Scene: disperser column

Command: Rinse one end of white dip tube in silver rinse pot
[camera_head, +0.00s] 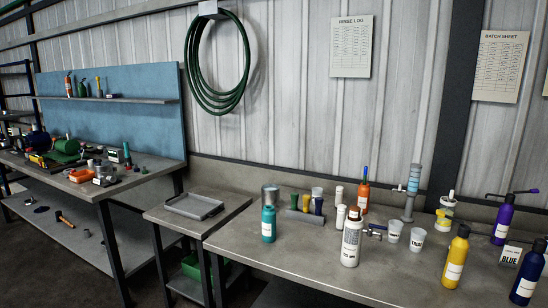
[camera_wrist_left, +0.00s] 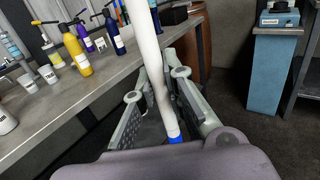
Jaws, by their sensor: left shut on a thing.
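The white dip tube (camera_wrist_left: 148,50) runs from the top edge of the left wrist view down between the fingers of my left gripper (camera_wrist_left: 160,110). Its lower end has a blue band (camera_wrist_left: 175,137); its upper end is out of the picture. My left gripper is shut on the tube, with floor showing behind it in front of the bench. In the head view, a silver cylinder (camera_head: 270,191), which looks like the rinse pot, stands on the bench just behind a teal bottle (camera_head: 268,224) that partly hides it. My right gripper is not in view.
The bench (camera_head: 290,262) holds white cups (camera_head: 417,240), a white bottle (camera_head: 351,242), a yellow bottle (camera_head: 456,262), a blue bottle (camera_head: 527,275) and a purple bottle (camera_head: 503,222). A grey tray (camera_head: 193,206) lies on the side table. The bench's front left is clear.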

